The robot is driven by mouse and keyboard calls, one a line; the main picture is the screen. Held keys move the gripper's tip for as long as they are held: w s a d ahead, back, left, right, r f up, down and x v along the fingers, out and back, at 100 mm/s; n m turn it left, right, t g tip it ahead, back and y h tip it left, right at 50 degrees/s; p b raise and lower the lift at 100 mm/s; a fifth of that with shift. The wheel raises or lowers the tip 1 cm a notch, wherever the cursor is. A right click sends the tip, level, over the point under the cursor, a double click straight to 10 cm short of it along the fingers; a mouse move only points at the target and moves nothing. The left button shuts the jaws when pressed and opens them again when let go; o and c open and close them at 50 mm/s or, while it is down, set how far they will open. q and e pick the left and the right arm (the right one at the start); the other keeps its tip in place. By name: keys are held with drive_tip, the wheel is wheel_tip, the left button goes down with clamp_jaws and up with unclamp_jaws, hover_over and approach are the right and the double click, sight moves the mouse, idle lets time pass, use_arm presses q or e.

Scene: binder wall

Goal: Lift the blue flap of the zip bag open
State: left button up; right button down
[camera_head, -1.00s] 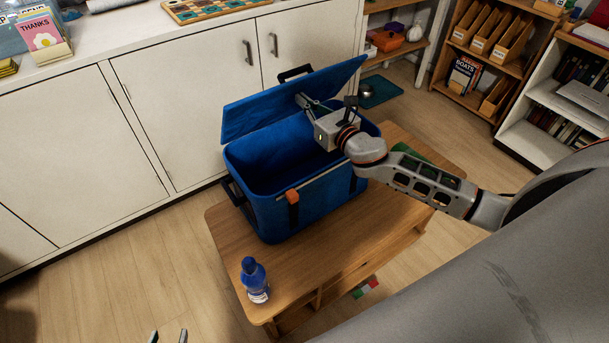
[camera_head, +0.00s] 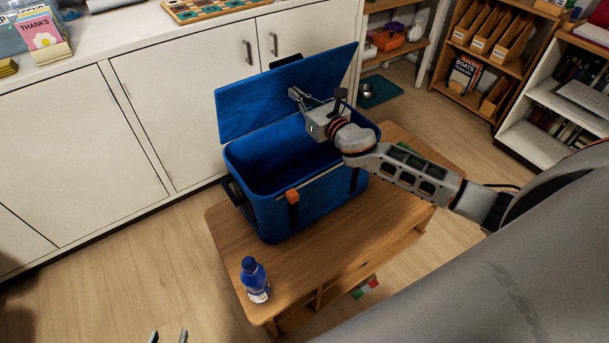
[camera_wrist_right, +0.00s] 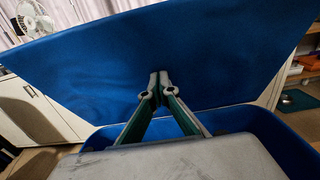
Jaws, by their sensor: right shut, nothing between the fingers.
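The blue zip bag (camera_head: 325,200) stands on a low wooden table. Its blue flap (camera_head: 290,95) is raised at the back and tilted up, and the bag's inside shows below it. My right gripper (camera_head: 294,94) is at the flap's inner face, with its fingers together and empty. In the right wrist view the fingertips (camera_wrist_right: 159,78) meet in front of the flap (camera_wrist_right: 90,65), touching or very close to it. The bag's rim (camera_wrist_right: 270,135) shows below. Only the finger ends of my left gripper (camera_head: 168,337) show at the bottom edge, apart from each other.
A blue-capped bottle (camera_head: 255,280) stands on the front left of the wooden table (camera_head: 330,265). White cabinets (camera_head: 135,130) stand close behind the bag. Shelves (camera_head: 490,60) stand at the right. The floor at left is clear.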

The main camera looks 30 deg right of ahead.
drive_tip(key=shift+w+a+b, duration=0.15)
drive_tip(key=shift+w, duration=0.9)
drive_tip(key=shift+w+a+b, duration=0.2)
drive_tip(key=shift+w, duration=0.85)
drive_tip(key=shift+w+a+b, duration=0.15)
drive_tip(key=shift+w, duration=0.9)
drive_tip(key=shift+s+d+r+p, duration=0.15)
drive_tip(key=shift+s+p, duration=0.15)
drive_tip(key=shift+s, duration=0.4)
drive_tip(key=shift+s+d+f+p, duration=0.1)
drive_tip(key=shift+s+p, duration=0.2)
drive_tip(key=shift+s, duration=0.4)
drive_tip(key=s, duration=0.1)
drive_tip(key=s+p, duration=0.1)
drive_tip(key=s, duration=0.3)
drive_tip(key=shift+s+d, duration=0.1)
drive_tip(key=shift+d, duration=0.3)
